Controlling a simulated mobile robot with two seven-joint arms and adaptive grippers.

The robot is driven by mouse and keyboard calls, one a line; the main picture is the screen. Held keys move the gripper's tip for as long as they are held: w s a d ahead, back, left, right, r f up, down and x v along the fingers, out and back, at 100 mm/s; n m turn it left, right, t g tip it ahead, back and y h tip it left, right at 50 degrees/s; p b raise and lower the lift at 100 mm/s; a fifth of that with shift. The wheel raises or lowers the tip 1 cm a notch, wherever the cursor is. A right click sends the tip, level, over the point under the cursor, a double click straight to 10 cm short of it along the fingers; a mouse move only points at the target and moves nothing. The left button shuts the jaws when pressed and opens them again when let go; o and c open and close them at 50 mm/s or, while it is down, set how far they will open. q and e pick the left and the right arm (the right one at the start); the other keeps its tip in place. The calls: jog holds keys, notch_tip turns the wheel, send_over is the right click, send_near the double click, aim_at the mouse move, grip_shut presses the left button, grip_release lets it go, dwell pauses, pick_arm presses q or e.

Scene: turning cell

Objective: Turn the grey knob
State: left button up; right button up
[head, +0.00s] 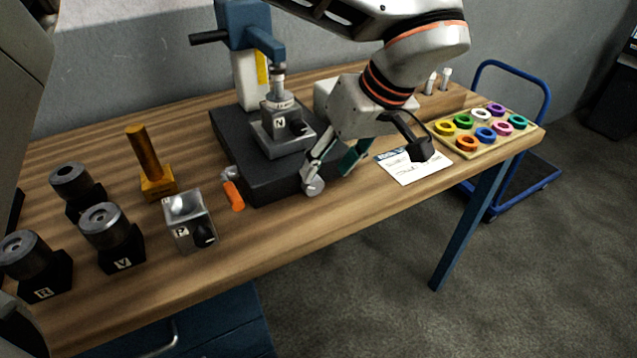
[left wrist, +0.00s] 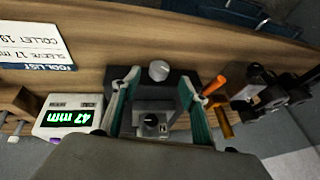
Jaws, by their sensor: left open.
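The grey knob (head: 314,186) is a small round cylinder on the front edge of the black press base (head: 262,187). My left gripper (head: 331,166) is open and empty, its teal-padded fingers pointing down at the front right of the base. In the head view one fingertip is close to the knob and partly overlaps it. In the left wrist view the knob (left wrist: 158,70) appears between and just beyond the two fingertips (left wrist: 158,82), with a gap on each side. I cannot tell the exact distance in depth. My right gripper is not in view.
An orange handle (head: 233,195) sticks out left of the knob. A block marked P (head: 190,222) and several dark holders stand left. A white paper (head: 412,166) and a tray of coloured rings (head: 487,129) lie right.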

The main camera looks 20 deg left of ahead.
aim_at(316, 186)
pick_arm(q)
jog(key=b+x, duration=0.1)
jog(key=x, duration=0.5)
jog(key=shift+f, duration=0.1)
jog(key=c, duration=1.1)
